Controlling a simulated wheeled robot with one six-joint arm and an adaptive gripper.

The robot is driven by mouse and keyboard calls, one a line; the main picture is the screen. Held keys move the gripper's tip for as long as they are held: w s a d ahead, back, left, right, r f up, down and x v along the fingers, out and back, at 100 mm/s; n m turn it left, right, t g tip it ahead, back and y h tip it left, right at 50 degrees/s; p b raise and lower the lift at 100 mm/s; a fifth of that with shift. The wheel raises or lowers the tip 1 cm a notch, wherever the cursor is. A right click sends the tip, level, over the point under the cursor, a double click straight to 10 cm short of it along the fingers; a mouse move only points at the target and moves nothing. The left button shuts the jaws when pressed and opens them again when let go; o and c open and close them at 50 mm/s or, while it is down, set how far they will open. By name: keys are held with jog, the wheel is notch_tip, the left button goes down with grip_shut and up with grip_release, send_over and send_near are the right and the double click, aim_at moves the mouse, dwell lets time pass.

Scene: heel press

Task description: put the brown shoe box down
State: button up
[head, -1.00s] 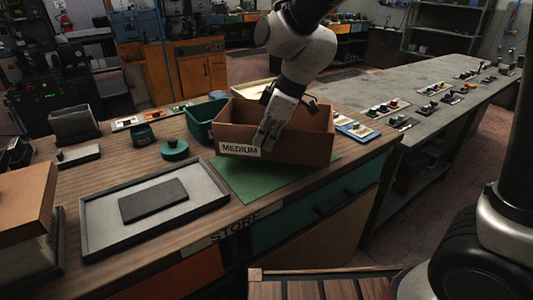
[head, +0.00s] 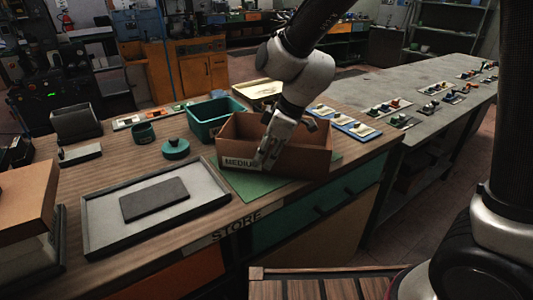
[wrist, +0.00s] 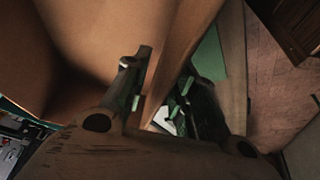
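The brown shoe box (head: 300,157) is open-topped and carries a white label (head: 240,164) on its front face. It is over the green mat (head: 243,185) on the wooden counter, low and close to level; I cannot tell for certain whether its base touches. My gripper (head: 267,160) is at the box's front wall, one finger outside and partly covering the label's right end. In the wrist view my fingers (wrist: 160,95) sit either side of the cardboard wall (wrist: 185,45), shut on it. The box's underside and rear base are hidden.
A green bin (head: 211,115) stands close behind the box's left side. A blue tray (head: 352,127) of small parts lies behind right. A grey tray (head: 95,232) with a dark slab and a green round lid (head: 175,149) are left. The counter's front edge is near the mat.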

jog(key=v, duration=1.2)
jog(key=s+d+r+m+t+h, duration=0.15)
jog(key=d+m, duration=0.25)
jog(key=d, duration=0.5)
jog(key=s+d+r+m+t, duration=0.1)
jog(key=s+d+r+m, duration=0.2)
jog(key=d, duration=0.7)
jog(key=s+d+m+h, duration=0.2)
jog(key=s+d+m, duration=0.6)
jog(key=d, duration=0.5)
jog(key=s, duration=0.2)
jog(key=shift+s+f+m+t+h, duration=0.35)
jog(key=shift+s+f+m, duration=0.05)
jog(key=shift+a, duration=0.1)
